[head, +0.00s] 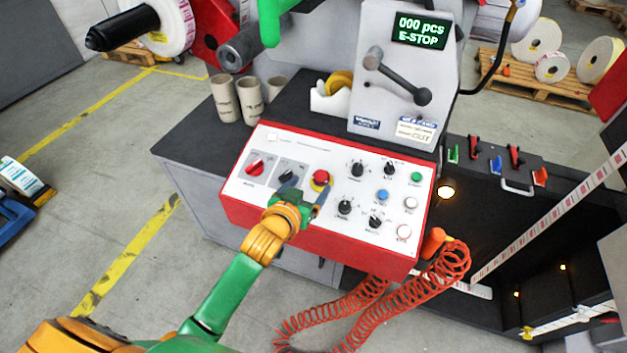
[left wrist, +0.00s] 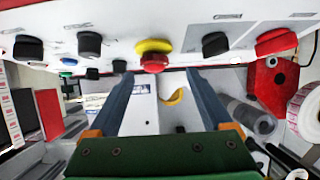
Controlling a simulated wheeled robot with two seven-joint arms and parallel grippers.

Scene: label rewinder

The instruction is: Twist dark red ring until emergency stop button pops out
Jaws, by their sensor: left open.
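The emergency stop button (head: 320,177) is a round red cap on a yellow collar, on the white sloped control panel (head: 262,217) with red edges. It shows in the left wrist view too, as a red cap (left wrist: 154,62) below its yellow collar (left wrist: 153,46). I cannot clearly tell a separate dark red ring from the cap. My left gripper (head: 308,186), green with dark fingers, is open in front of the button. In the left wrist view its fingers (left wrist: 158,76) stand one on each side of the cap, with gaps. My right gripper is out of view.
Black knobs (head: 357,169) and a red rotary switch (head: 255,167) sit near the button. The display (head: 419,31) reads "000 pcs E-STOP". A lever (head: 398,78) stands behind the panel. A coiled orange hose (head: 442,268) hangs at the front right. Cardboard cores (head: 250,100) stand behind.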

